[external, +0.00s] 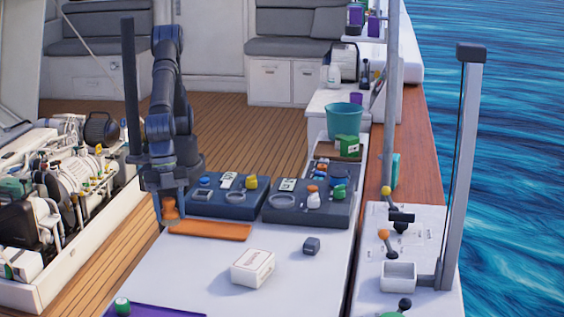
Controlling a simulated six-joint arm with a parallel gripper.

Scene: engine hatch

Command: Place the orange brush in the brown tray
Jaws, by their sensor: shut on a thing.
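The orange brush (170,210) is upright between the fingers of my gripper (170,205), which is shut on it. Its upper part is hidden by the gripper. The flat orange-brown tray (212,231) lies on the white table just in front and to the right of the brush. The brush's lower end shows just behind the tray's left end. I cannot tell whether it touches the table or the tray.
Two dark blue trays (226,211) (300,217) with small parts stand behind the brown tray. A white box (252,268) and a small dark grey block (312,245) sit in front. A purple mat (160,310) with a green-topped jar (122,306) lies at the front left. Engine machinery (75,180) is at the left.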

